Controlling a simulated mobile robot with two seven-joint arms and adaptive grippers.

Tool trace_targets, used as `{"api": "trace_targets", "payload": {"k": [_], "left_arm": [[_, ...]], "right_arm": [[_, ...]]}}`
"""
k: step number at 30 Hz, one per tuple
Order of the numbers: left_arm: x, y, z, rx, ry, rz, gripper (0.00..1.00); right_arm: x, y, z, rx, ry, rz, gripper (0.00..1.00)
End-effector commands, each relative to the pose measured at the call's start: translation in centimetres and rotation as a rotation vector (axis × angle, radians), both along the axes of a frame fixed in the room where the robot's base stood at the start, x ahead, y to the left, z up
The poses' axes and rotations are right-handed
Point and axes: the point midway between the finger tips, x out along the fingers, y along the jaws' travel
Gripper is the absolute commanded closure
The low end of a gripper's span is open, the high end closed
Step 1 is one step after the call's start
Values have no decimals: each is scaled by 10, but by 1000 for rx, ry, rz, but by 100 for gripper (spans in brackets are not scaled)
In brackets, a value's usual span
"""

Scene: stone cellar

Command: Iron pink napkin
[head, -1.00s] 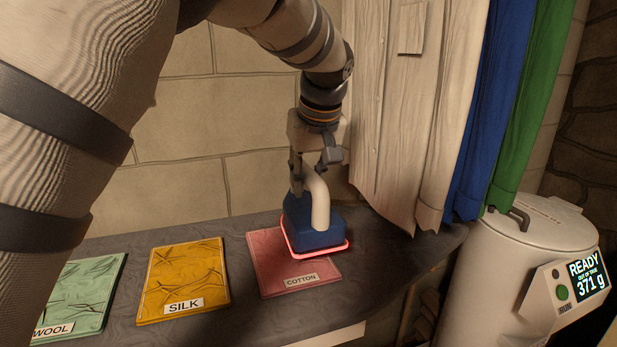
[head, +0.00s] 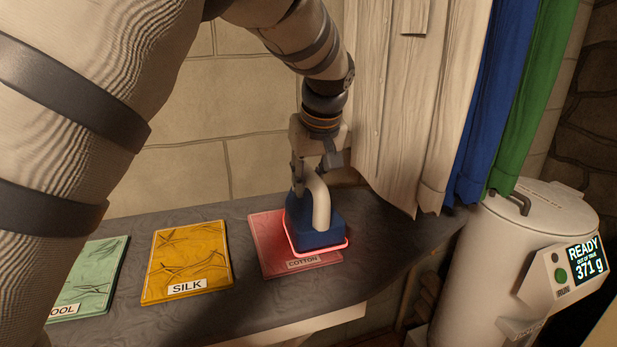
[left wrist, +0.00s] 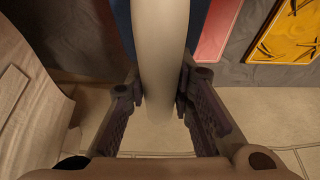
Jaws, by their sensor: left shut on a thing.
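The pink napkin (head: 265,233) lies on the dark ironing surface, with a label reading COTTON at its front edge. A blue iron (head: 314,222) with a cream handle (head: 321,203) and a glowing red rim sits over the right part of the napkin. My left gripper (head: 312,172) is shut on the iron's handle, which also fills the middle of the left wrist view (left wrist: 160,60). The part of the napkin under the iron is hidden. In the left wrist view a strip of the pink napkin (left wrist: 215,30) shows beside the handle. My right gripper is not in view.
A yellow napkin (head: 187,260) labelled SILK and a green napkin (head: 92,275) lie to the left on the dark board (head: 215,318). Cream, blue and green cloths hang at the right. A pale drum (head: 500,265) with a READY display stands at the right.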

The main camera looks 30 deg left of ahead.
Motion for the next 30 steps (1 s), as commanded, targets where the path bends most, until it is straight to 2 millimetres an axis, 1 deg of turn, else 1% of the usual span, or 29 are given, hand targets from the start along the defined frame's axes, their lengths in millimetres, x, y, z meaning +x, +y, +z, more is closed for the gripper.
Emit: {"api": "trace_targets", "payload": {"k": [1,5,30], "left_arm": [[1,0,6,2,-13,-1,100],[1,0,6,2,-13,-1,100],[1,0,-7,2,-12,-1,100]], "right_arm": [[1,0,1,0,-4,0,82],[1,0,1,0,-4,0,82],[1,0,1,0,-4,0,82]]}}
